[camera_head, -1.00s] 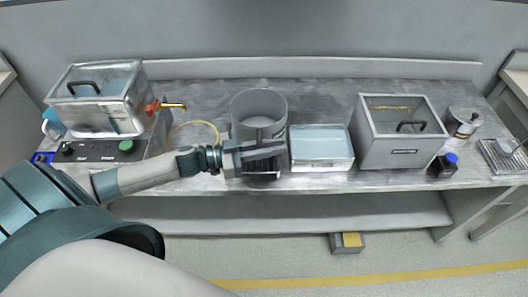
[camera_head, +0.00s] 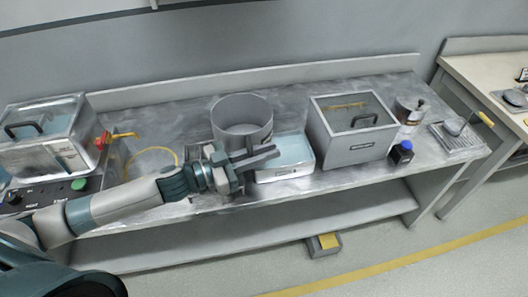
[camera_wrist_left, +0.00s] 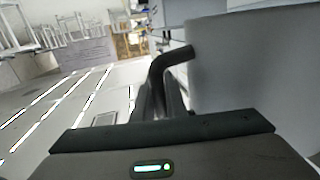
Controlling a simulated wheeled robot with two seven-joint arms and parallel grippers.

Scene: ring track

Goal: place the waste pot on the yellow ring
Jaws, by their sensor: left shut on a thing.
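The waste pot (camera_head: 242,118) is a grey open cylinder near the middle of the bench in the head view, beside a tray of pale blue liquid. The thin yellow ring (camera_head: 150,149) lies flat on the bench to its left. My left gripper (camera_head: 256,158) is in front of the pot, shut on its dark handle. The curved handle (camera_wrist_left: 168,72) and the pot's grey wall (camera_wrist_left: 250,70) show in the left wrist view. My gripper hides the pot's lower front, so I cannot tell whether it touches the bench. My right gripper is not in view.
The blue-filled tray (camera_head: 285,173) stands close right of the pot, then a grey lidded box (camera_head: 355,148). A blue-capped bottle (camera_head: 402,153) and a jar (camera_head: 410,112) stand farther right. A steel bath (camera_head: 45,150) with a yellow-red tap is left of the ring.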

